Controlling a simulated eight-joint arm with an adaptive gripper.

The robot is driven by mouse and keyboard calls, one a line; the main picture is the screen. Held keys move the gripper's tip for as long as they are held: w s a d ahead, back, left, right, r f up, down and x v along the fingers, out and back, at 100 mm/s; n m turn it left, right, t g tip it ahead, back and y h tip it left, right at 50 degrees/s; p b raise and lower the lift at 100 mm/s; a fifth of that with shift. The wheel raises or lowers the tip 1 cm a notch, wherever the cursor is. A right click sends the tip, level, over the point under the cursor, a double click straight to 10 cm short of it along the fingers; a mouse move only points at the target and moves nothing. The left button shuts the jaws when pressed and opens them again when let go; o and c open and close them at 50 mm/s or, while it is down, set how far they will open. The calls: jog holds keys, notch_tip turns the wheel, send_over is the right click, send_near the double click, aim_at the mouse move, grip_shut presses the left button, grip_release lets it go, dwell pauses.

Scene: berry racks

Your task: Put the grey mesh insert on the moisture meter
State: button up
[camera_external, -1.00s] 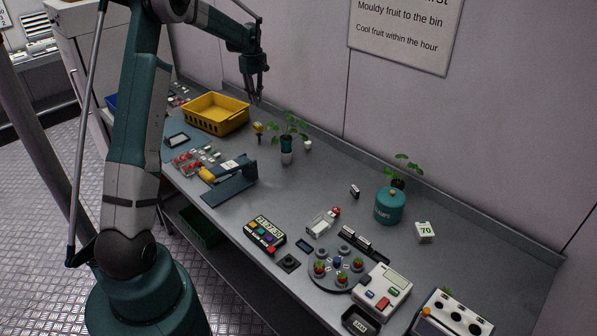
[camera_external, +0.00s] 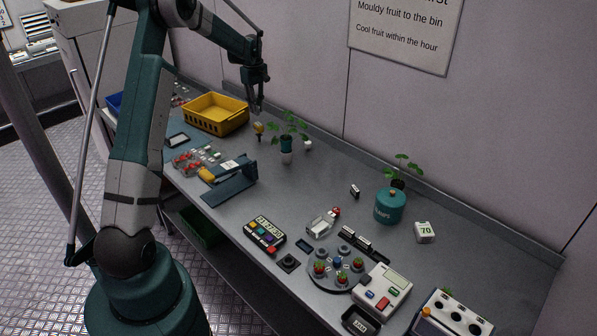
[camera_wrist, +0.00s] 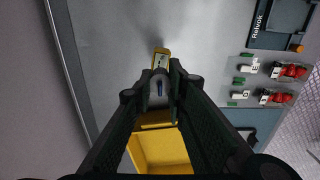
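A small yellow device with a pale window, probably the moisture meter (camera_external: 258,128), stands on the bench right of the yellow crate. In the wrist view the yellow device (camera_wrist: 161,53) shows just ahead of my fingertips, partly hidden by them. My gripper (camera_external: 257,108) hangs above it, pointing down. Its fingers, also in the wrist view (camera_wrist: 160,80), are apart, with nothing clearly held between them. I cannot pick out the grey mesh insert with certainty among the small items.
The yellow crate (camera_external: 216,128) stands close left of my gripper; a potted plant (camera_external: 286,143) stands close right. A blue press-like device (camera_external: 230,192) and punnets of red berries (camera_external: 187,160) lie nearer the front. Several devices crowd the right half. The wall runs behind the bench.

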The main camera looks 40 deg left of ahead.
aim_at(258, 124)
jog(key=shift+f, duration=0.55)
jog(key=shift+f, duration=0.1)
jog(key=shift+f, duration=1.8)
jog(key=shift+f, duration=0.2)
jog(key=o, duration=0.6)
jog(key=shift+r, duration=0.2)
notch_tip(258, 124, up, 12)
jog(key=shift+r, duration=0.1)
